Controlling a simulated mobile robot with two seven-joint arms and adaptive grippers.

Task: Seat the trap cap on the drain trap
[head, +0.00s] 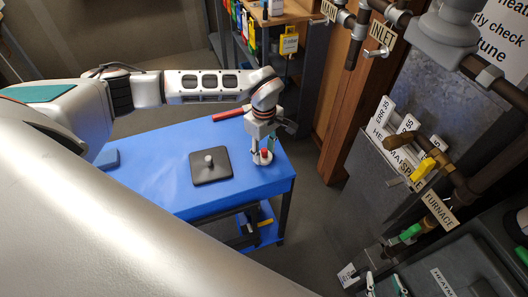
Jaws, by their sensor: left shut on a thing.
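My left gripper (262,150) points down over the right end of the blue table. It is shut on a small white piece with a red part (264,154), at or just above the tabletop; this may be the trap cap, but its shape is mostly hidden by the fingers. My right gripper (385,286) shows only as two fingertips, spread apart, at the bottom edge in front of the grey cabinet. A clear fitting (368,262) beside a small white tag is low on the pipework; I cannot tell whether it is the drain trap.
Pipes with a yellow handle (423,169) and a green handle (411,232) stand at right. Open floor separates table and furnace.

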